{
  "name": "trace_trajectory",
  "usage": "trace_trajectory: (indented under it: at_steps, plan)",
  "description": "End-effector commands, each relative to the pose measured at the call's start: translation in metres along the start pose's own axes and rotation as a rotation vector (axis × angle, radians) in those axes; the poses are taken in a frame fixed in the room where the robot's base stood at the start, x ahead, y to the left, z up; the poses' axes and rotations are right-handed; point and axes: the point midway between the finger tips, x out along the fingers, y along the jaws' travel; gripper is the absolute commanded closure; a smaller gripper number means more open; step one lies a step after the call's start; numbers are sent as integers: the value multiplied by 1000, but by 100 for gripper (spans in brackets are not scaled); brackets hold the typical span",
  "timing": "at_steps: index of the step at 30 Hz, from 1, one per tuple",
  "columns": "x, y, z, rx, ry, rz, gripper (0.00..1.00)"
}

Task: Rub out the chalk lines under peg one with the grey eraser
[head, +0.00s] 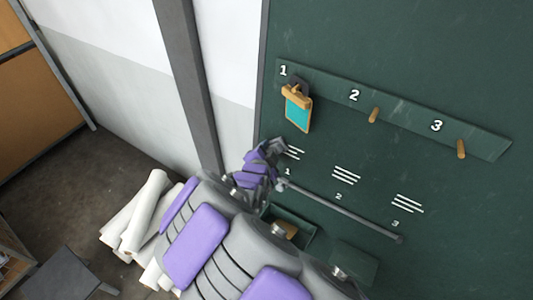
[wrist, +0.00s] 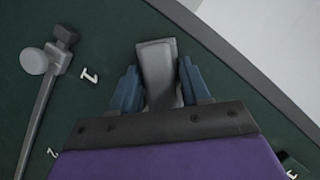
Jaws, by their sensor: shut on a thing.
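My gripper (head: 273,151) is at the dark green board, beside the chalk lines (head: 295,153) under peg one. In the wrist view its two blue fingers (wrist: 160,82) are shut on the grey eraser (wrist: 158,66). The eraser's far end lies over the board; I cannot tell whether it touches. In the head view a few white strokes show just right of the gripper, and the gripper may hide part of them. Peg one carries a teal board with a wooden clip (head: 297,107), below the painted 1 (head: 283,70).
Pegs two (head: 374,115) and three (head: 461,149) are bare, with chalk lines (head: 346,175) (head: 408,203) below them. A grey rod (head: 345,211) runs below the lines, its end near the gripper. A tray (head: 306,232) sits lower. White rolls (head: 145,212) lie left.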

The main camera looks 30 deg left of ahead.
Motion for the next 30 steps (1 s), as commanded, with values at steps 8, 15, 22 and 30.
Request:
trace_trajectory:
  at_steps: [8,15,22,30]
  plan:
    - [-3,10,-7,2,2,-1,78]
    - [-7,19,-15,2,2,-2,78]
    - [-10,24,-20,-2,1,1,78]
    - [-13,37,-31,4,2,0,78]
